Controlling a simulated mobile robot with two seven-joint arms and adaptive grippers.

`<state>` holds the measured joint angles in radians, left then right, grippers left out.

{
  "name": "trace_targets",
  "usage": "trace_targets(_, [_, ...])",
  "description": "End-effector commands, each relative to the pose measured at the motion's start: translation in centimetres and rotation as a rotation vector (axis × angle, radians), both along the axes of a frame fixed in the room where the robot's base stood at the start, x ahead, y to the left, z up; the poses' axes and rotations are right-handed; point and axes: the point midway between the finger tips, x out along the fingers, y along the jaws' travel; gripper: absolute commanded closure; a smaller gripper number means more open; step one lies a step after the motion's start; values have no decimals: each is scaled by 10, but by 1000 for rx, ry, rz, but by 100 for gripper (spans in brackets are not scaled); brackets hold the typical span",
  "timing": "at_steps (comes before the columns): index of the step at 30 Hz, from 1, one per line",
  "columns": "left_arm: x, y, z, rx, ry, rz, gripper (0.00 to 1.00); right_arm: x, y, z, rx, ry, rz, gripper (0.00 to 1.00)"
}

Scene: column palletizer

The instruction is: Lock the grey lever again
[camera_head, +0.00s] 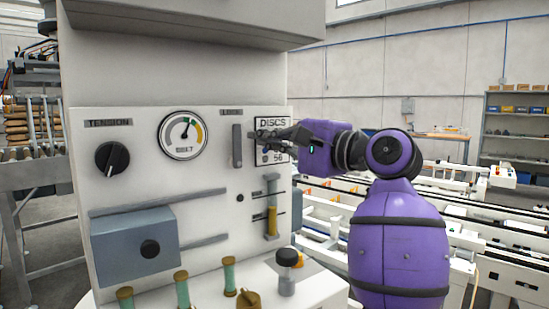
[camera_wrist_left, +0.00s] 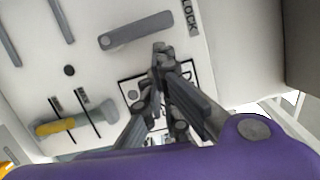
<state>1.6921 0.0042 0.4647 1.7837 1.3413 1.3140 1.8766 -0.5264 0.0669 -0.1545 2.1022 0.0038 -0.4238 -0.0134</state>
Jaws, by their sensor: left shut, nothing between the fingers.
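The grey lever (camera_head: 237,146) stands upright on the white panel, below a small dark label (camera_head: 230,112). In the left wrist view the lever (camera_wrist_left: 138,30) lies across the upper middle, its free end toward the label reading LOCK (camera_wrist_left: 190,14). Its round pivot is at the other end. My left gripper (camera_head: 264,134) is shut and empty in front of the DISCS sign, just right of the lever and apart from it in the head view. In the left wrist view its closed fingertips (camera_wrist_left: 160,50) are near the lever; I cannot tell whether they touch. My right gripper is out of view.
The DISCS sign (camera_head: 271,124) is partly behind the gripper. A gauge (camera_head: 182,135), a black knob (camera_head: 112,158) and a grey box (camera_head: 134,246) are on the panel's left. A yellow-filled tube (camera_head: 272,208) is below the sign.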

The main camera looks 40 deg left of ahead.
Motion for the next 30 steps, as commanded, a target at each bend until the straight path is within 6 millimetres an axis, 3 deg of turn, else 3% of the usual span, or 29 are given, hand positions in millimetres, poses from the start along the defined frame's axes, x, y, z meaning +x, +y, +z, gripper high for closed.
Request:
trace_targets(12, [-6,2,8,-44,-133,0,100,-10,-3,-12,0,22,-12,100])
trace_targets(30, [-7,2,8,-46,-142,0,100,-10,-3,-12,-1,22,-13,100])
